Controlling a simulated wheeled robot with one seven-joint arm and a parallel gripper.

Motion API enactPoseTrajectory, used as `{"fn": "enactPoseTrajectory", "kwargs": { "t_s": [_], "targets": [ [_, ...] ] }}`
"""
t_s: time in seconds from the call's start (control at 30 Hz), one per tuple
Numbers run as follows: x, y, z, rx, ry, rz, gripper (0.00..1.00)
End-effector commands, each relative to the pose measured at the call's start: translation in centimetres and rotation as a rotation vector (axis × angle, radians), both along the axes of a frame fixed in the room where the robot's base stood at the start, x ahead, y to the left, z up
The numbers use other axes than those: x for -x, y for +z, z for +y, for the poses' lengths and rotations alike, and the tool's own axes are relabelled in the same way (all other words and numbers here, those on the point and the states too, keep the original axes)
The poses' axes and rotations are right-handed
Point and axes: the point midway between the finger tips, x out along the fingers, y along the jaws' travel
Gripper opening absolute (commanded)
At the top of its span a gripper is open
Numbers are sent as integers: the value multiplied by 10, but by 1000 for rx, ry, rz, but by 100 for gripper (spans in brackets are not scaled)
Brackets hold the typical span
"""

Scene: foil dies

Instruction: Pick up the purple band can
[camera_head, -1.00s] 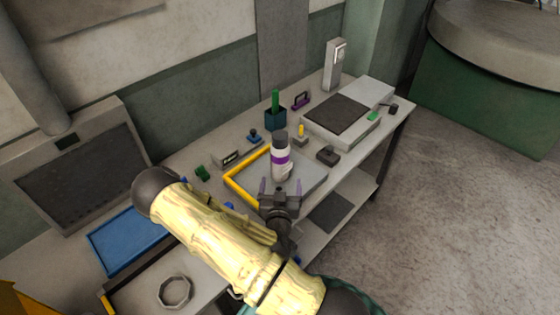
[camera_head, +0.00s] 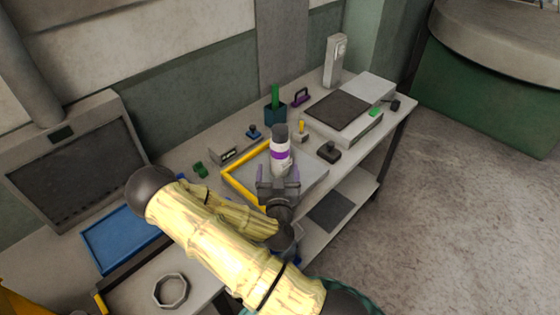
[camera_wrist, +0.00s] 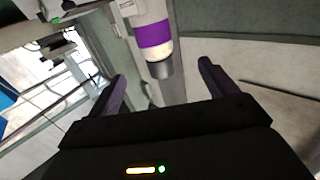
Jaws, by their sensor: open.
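The purple band can (camera_head: 280,148) is a white cylinder with a purple band and a dark grey top, upright on a grey plate with a yellow edge (camera_head: 232,184). My gripper (camera_head: 278,180) is open, in front of the can's lower part, with purple fingers pointing at it. In the wrist view, the can (camera_wrist: 152,38) appears upside down beyond the open fingers of my gripper (camera_wrist: 164,82), between their directions. The fingers look apart from it. The can's lower part is partly hidden by my gripper in the head view.
Behind the can stand a dark teal holder with a green item (camera_head: 275,112) and a purple-handled object (camera_head: 300,96). A dark stamp-like object (camera_head: 328,151) is at its right. A blue tray (camera_head: 120,238) and grey ring (camera_head: 171,290) lie at left.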

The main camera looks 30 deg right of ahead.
Motion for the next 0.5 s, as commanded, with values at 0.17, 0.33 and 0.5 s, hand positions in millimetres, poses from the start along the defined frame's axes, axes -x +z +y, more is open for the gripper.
{"fn": "enactPoseTrajectory", "kwargs": {
  "t_s": [0.17,0.33,0.5],
  "targets": [
    [-23,4,-11,1,1,0,85],
    [-46,5,-22,1,1,0,85],
    [-70,5,-33,2,2,1,85]
  ]
}}
